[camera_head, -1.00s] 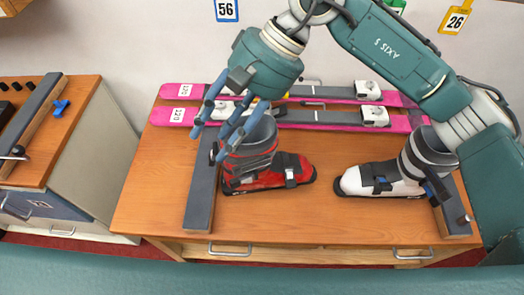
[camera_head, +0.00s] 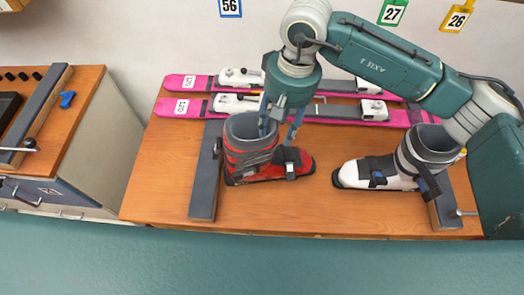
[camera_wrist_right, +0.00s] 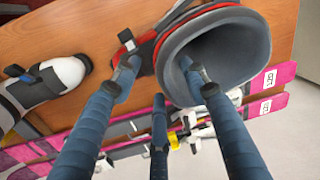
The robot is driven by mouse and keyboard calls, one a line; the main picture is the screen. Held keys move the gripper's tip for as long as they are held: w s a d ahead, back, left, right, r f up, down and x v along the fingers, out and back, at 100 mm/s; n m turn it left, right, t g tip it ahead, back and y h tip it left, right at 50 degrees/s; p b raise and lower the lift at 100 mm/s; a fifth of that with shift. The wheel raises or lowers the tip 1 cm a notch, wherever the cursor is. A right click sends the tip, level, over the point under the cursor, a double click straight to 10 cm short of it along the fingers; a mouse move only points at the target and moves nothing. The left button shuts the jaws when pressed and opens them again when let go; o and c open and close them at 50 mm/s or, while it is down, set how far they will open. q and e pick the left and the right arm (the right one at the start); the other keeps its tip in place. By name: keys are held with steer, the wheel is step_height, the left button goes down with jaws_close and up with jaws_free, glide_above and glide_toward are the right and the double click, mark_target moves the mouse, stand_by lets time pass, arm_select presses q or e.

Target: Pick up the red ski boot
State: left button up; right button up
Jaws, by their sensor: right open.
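The red ski boot (camera_head: 248,158) stands upright on the wooden bench, its grey cuff open at the top and its toe pointing right. My right gripper (camera_head: 279,128) comes down from above at the right side of the cuff, fingers spread and open. In the right wrist view, the boot's wide grey cuff (camera_wrist_right: 235,60) lies below the fingers of my right gripper (camera_wrist_right: 158,78). One finger overlaps the cuff opening and another is over the boot's front side; whether they touch it I cannot tell. My left gripper is not in view.
A white ski boot (camera_head: 385,172) stands to the right on the bench (camera_head: 300,212). Pink skis (camera_head: 330,112) lie along the back. A dark grey bar (camera_head: 205,180) lies just left of the red boot. The bench front between the boots is clear.

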steer(key=shift+a+f, duration=0.1)
steer(key=shift+f, duration=0.8)
jaws_close()
steer(key=shift+w+a+r, duration=0.1)
steer(key=shift+r, duration=0.05)
